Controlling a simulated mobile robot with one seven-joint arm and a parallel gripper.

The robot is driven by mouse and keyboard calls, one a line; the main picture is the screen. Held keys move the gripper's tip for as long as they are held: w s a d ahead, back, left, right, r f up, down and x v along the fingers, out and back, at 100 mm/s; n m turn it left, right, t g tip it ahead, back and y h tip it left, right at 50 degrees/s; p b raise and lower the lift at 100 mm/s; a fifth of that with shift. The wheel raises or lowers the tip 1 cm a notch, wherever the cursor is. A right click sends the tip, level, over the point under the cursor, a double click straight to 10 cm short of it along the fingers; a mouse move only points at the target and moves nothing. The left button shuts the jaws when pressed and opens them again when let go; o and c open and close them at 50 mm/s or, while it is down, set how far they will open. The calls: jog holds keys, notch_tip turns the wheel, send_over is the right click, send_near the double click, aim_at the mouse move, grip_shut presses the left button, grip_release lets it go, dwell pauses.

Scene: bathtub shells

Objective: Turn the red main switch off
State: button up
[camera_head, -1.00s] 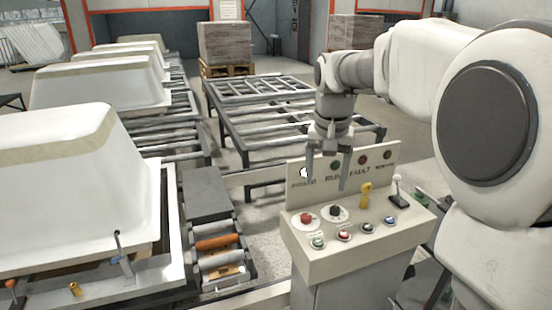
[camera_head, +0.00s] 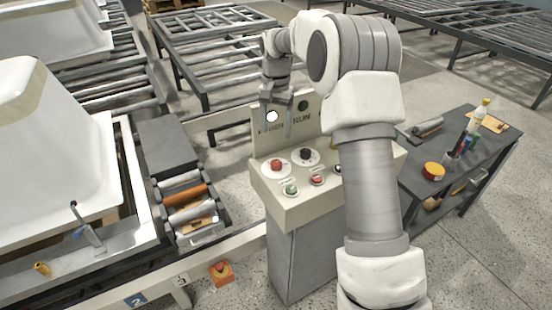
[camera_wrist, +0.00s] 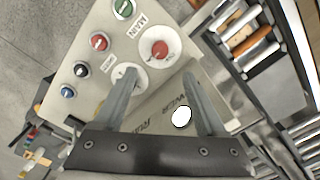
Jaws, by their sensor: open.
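The red main switch (camera_head: 277,165) is a red knob on a round white plate, on the sloped top of the cream control box (camera_head: 290,207). In the wrist view the red knob (camera_wrist: 159,49) lies beyond the fingertips, beside the word MAIN. The angle of its handle is too small to tell. My gripper (camera_head: 276,130) is open and empty, above and behind the switch, in front of the upright label board. In the wrist view my gripper (camera_wrist: 160,72) has its fingers apart, one partly covering the plate of the black knob. The fingers appear apart from the switch.
A black knob (camera_head: 305,154) sits right of the switch; green (camera_head: 290,189) and red (camera_head: 317,179) buttons lie in front. A white lamp (camera_head: 272,116) is on the board. An orange-yellow box with a red button (camera_head: 221,272) is low at left. My arm hides the box's right side.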

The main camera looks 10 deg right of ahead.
aim_at(276, 162)
notch_tip(276, 162, down, 12)
jog(key=shift+f, duration=0.1)
dwell(0.4)
grip_shut()
